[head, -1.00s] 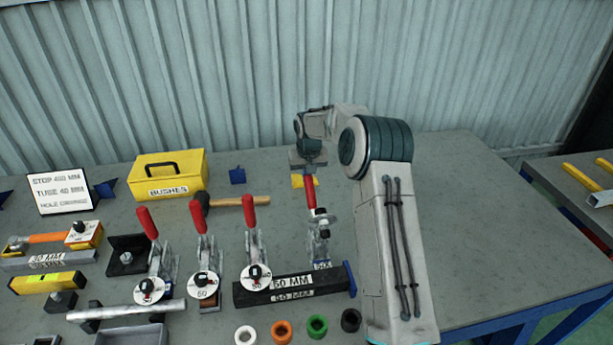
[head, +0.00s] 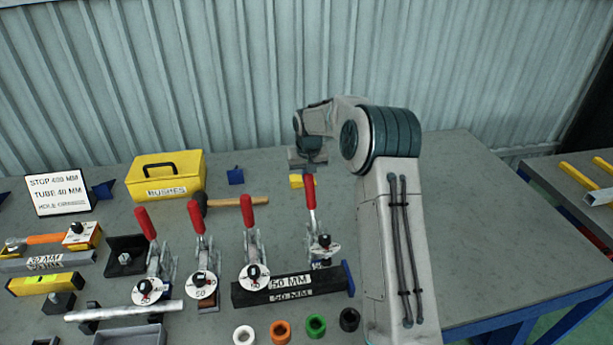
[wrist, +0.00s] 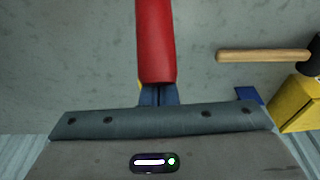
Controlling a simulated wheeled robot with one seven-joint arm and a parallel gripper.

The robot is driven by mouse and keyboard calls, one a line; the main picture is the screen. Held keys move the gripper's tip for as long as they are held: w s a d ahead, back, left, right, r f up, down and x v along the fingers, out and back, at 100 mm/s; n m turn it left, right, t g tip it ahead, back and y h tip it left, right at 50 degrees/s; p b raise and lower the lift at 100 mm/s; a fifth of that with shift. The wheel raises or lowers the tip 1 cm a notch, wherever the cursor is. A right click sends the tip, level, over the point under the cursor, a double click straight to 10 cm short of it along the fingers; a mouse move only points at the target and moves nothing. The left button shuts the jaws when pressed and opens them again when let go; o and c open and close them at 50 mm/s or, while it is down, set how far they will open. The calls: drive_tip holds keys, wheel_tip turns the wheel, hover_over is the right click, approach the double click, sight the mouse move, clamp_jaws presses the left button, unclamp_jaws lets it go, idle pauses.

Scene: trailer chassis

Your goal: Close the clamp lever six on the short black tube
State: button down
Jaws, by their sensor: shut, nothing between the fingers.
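The rightmost clamp has a red lever (head: 310,192) that stands nearly upright, and a round white dial (head: 322,244) at its front. The short black tube (head: 243,294), labelled 50 MM, lies in front of it. The dial sits above and behind the tube's right end; I cannot tell whether it touches the tube. No number six is legible. My gripper (head: 308,167) is shut and empty at the top of the red lever. In the wrist view the red lever (wrist: 155,40) runs up from the gripper's edge; the fingertips are mostly hidden.
Three more red-levered clamps (head: 147,224) stand to the left. A hammer (head: 235,201), a yellow bushes box (head: 165,180) and a sign (head: 58,192) are behind. Several coloured rings (head: 278,330) lie in front. The bench is clear on the right.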

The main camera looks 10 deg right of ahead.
sight(309, 176)
drive_tip(key=shift+s+r+b, duration=0.2)
drive_tip(key=shift+s+r, duration=0.3)
drive_tip(key=shift+s, duration=0.25)
drive_tip(key=shift+s+r+b, duration=0.2)
drive_tip(key=shift+s+r, duration=0.3)
drive_tip(key=shift+s, duration=0.25)
drive_tip(key=shift+s, duration=0.1)
drive_tip(key=shift+s+r+b, duration=0.3)
drive_tip(key=shift+s, duration=0.5)
drive_tip(key=shift+s+r+b, duration=0.25)
drive_tip(key=shift+s+r, duration=0.05)
drive_tip(key=shift+s, duration=0.65)
drive_tip(key=shift+s+b, duration=0.45)
drive_tip(key=shift+s, duration=0.4)
wheel_tip(309, 176, up, 8)
drive_tip(key=p, duration=0.5)
drive_tip(key=shift+r, duration=0.15)
